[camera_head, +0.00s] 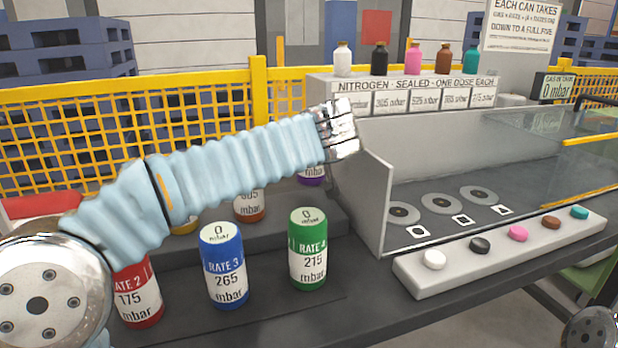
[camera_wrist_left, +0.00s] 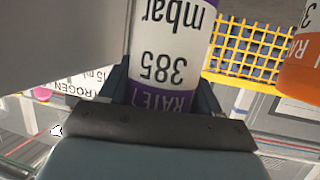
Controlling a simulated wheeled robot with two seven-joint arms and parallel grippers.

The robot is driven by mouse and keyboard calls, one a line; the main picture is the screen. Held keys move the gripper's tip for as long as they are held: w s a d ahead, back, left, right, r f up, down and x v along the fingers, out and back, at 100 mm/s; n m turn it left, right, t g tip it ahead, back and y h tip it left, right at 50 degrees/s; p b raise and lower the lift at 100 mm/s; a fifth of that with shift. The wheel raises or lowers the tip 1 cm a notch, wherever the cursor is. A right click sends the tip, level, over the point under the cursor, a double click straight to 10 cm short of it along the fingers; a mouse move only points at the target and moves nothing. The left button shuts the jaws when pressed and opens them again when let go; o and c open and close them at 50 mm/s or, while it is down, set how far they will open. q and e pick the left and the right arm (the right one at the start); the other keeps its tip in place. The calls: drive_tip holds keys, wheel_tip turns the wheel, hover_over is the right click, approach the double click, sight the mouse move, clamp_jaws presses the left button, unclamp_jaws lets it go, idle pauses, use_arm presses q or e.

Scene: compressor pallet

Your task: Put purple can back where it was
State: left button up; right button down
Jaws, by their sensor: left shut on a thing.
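The purple can (camera_wrist_left: 168,50) is labelled 385 mbar and fills the top middle of the left wrist view, upside down there. My left gripper (camera_wrist_left: 160,92) is shut on it, with one dark finger on each side. In the head view only the lower part of the purple can (camera_head: 312,177) shows beneath my left arm, in line with the back-row cans on the raised step. My arm hides the fingers and the can's top there. I cannot tell whether its base touches the step. My right gripper is not in view.
An orange can (camera_head: 250,207) stands left of the purple can. Red (camera_head: 138,298), blue (camera_head: 224,265) and green (camera_head: 308,250) cans stand in front. The grey bay (camera_head: 372,195) with three round seats is close on the right. Bottles line the shelf behind.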

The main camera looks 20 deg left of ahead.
use_arm(q)
wheel_tip(320, 180, down, 5)
drive_tip(key=shift+f+b, duration=0.2)
drive_tip(key=shift+b, duration=0.65)
drive_tip(key=o, duration=1.4)
drive_tip(key=shift+f, duration=0.15)
drive_tip(key=shift+s+d+r, duration=0.1)
drive_tip(key=shift+s+r, duration=0.1)
drive_tip(key=shift+r, duration=0.1)
drive_tip(key=p+v, duration=0.1)
drive_tip(key=v, duration=1)
drive_tip(key=shift+s+d, duration=0.1)
drive_tip(key=shift+s, duration=0.2)
